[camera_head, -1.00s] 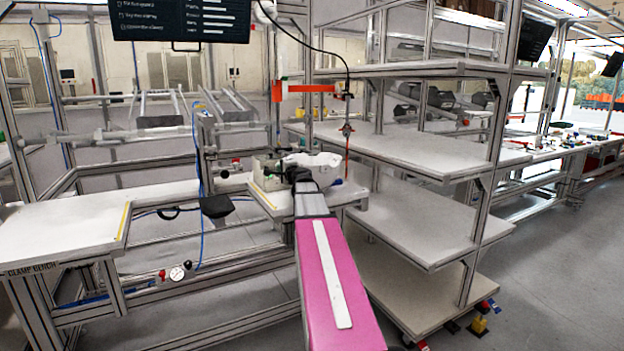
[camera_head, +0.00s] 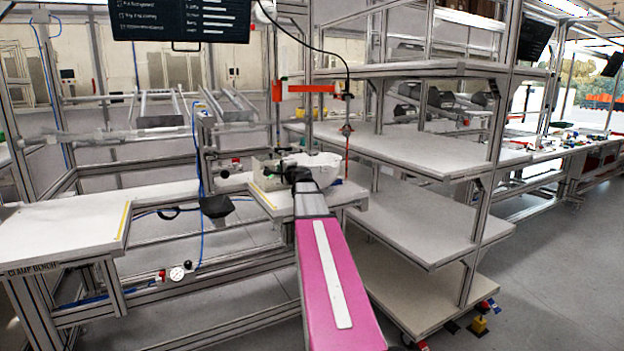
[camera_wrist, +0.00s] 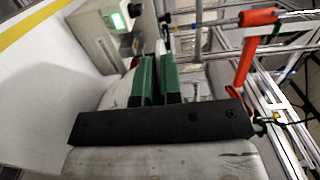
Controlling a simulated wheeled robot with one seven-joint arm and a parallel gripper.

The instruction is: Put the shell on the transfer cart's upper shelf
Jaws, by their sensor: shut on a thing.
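The white shell (camera_head: 325,166) is at the end of my arm, above the small bench section in the middle of the head view. It looks like a bowl, tilted, with part of it hidden behind my wrist. In the wrist view my gripper (camera_wrist: 158,78) has its two green finger pads close together, with a pale curved piece of the shell (camera_wrist: 117,95) beside them. My gripper is shut on the shell. The cart (camera_head: 425,150), a grey rack with several flat shelves, stands to the right of my gripper; its visible shelves look empty.
A pale box with a green-lit display (camera_wrist: 115,20) stands close by the fingers. A red-orange bracket (camera_head: 305,88) and a hanging tool (camera_head: 347,130) are between bench and cart. The clamp bench (camera_head: 65,230) at left is clear.

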